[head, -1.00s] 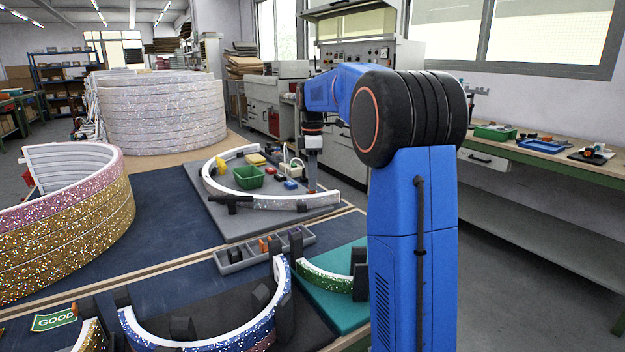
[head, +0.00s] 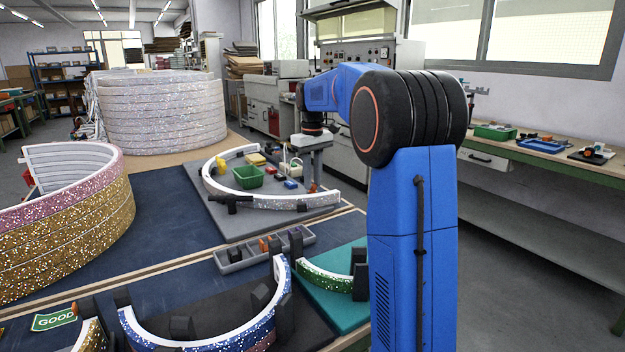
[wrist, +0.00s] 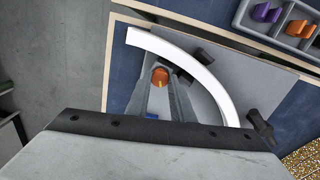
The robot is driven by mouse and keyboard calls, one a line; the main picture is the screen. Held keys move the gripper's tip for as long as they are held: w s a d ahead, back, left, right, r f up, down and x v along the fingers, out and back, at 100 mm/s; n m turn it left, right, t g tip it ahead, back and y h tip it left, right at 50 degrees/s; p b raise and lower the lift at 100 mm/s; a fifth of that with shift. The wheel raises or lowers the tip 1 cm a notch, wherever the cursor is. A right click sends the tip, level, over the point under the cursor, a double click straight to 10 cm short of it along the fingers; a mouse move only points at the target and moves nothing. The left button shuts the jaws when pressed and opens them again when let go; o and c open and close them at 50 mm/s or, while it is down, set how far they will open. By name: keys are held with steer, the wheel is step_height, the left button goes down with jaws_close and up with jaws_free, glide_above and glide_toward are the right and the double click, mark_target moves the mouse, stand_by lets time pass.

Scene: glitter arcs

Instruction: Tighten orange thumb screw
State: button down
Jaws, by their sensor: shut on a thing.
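The orange thumb screw (wrist: 160,77) shows in the wrist view between the tips of my two grey fingers, inside the curve of a white arc strip (wrist: 190,55). My gripper (wrist: 161,84) is shut on it and points down. In the head view my gripper (head: 314,182) is at the right end of the glittery white arc (head: 270,202), on a grey board (head: 225,222). The screw is small there, an orange spot (head: 313,188) under the fingers. Its shaft and seat are hidden.
Black clamps (head: 232,204) hold the arc. A green bin (head: 248,177) and small blocks stand inside the curve. A compartment tray (head: 235,266) with orange and purple knobs lies in front. Blue and green arcs stand nearer. Dark blue table surface (head: 170,222) to the left is clear.

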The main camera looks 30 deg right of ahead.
steer(key=m, duration=0.6)
steer(key=shift+r, duration=0.15)
steer(key=m, duration=0.6)
steer(key=shift+m, duration=0.4)
steer(key=m, duration=0.4)
steer(key=shift+m, duration=0.3)
steer(key=m, duration=0.4)
steer(key=c, duration=1.5)
jaws_free()
steer(key=shift+c, duration=0.2)
